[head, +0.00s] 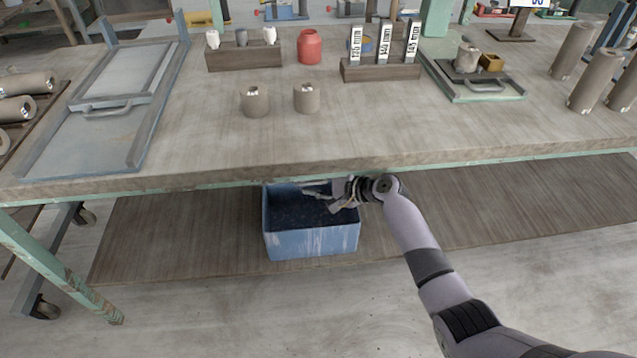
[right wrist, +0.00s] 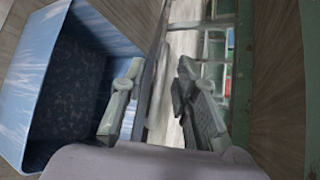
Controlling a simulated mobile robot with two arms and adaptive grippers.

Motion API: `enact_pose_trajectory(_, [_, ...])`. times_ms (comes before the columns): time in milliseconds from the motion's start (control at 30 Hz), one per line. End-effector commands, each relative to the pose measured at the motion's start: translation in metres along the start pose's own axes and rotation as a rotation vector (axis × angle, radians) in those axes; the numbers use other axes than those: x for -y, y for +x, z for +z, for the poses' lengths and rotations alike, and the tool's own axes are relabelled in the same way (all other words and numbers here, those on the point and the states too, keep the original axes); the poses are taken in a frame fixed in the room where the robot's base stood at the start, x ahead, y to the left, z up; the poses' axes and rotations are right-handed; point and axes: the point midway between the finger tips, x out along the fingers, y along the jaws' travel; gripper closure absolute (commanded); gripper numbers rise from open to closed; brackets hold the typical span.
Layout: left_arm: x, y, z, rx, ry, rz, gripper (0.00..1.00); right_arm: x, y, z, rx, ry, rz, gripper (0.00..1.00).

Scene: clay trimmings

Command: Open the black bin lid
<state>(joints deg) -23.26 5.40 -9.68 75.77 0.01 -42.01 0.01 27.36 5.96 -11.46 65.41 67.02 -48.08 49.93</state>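A blue bin (head: 311,242) stands on the low wooden shelf under the table, with its top uncovered and a dark speckled inside showing. In the right wrist view the bin (right wrist: 38,78) is at the left, its mouth open. A thin dark strip (right wrist: 152,85) runs along the bin's side between my fingers; I cannot tell if it is the black lid seen edge-on. My right gripper (head: 320,189) is at the bin's back right, just below the table edge. In the right wrist view the gripper (right wrist: 159,68) has its fingers apart. My left gripper is out of view.
The table's front edge (head: 330,176) hangs right above my right gripper. Two clay cylinders (head: 255,100) and a red jar (head: 309,47) stand on the tabletop. The low shelf (head: 180,235) is clear on both sides of the bin. A green table leg (head: 62,264) is at the left.

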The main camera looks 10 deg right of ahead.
Motion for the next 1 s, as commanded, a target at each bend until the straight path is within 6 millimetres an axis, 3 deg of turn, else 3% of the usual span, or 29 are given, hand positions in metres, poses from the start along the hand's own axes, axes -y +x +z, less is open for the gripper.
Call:
enact_pose_trajectory(167, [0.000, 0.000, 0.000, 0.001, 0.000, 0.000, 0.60, -0.001, -0.019, -0.002, -0.003, -0.002, 0.000, 0.72])
enact_pose_trajectory(600, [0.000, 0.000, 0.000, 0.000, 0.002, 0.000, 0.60, -0.001, -0.103, -0.001, -0.002, -0.002, 0.001, 0.72])
enact_pose_trajectory(800, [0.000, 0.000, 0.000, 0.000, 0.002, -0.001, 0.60, 0.000, -0.118, 0.000, 0.000, 0.000, 0.000, 0.72])
enact_pose_trajectory(1000, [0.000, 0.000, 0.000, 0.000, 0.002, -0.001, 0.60, 0.000, -0.119, 0.000, 0.000, 0.000, 0.000, 0.72])
